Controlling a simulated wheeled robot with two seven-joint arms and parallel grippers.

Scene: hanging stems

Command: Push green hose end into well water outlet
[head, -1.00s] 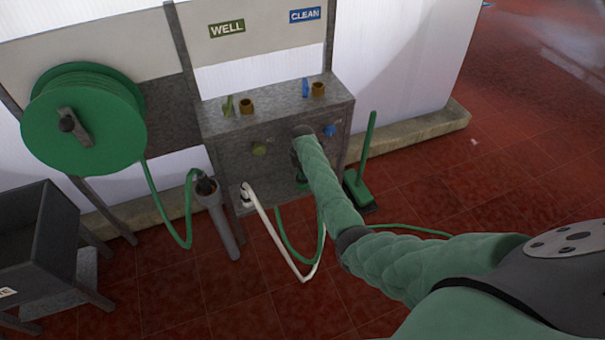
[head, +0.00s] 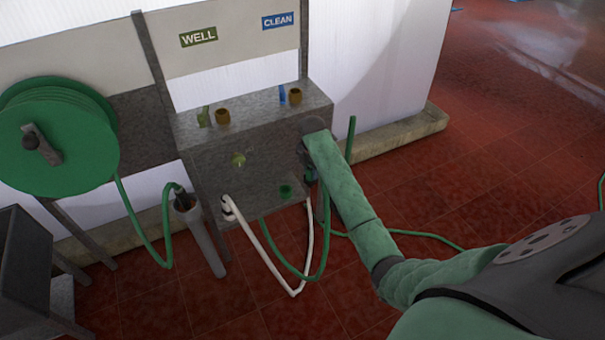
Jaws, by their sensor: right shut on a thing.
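My right gripper (head: 309,172) is at the right side of the grey metal outlet box, partly hidden by my forearm. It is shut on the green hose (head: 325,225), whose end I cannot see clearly. The hose hangs below the gripper in a loop that rises under the box. The WELL sign (head: 198,37) is above the box's left half, over an olive knob (head: 238,160). My left gripper is not in view.
The CLEAN sign (head: 277,21) is at the right. A green hose reel (head: 55,140) hangs at left. A hose hangs from it to a grey tube (head: 203,240). A dark basin (head: 22,265) stands front left. Red floor is open at right.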

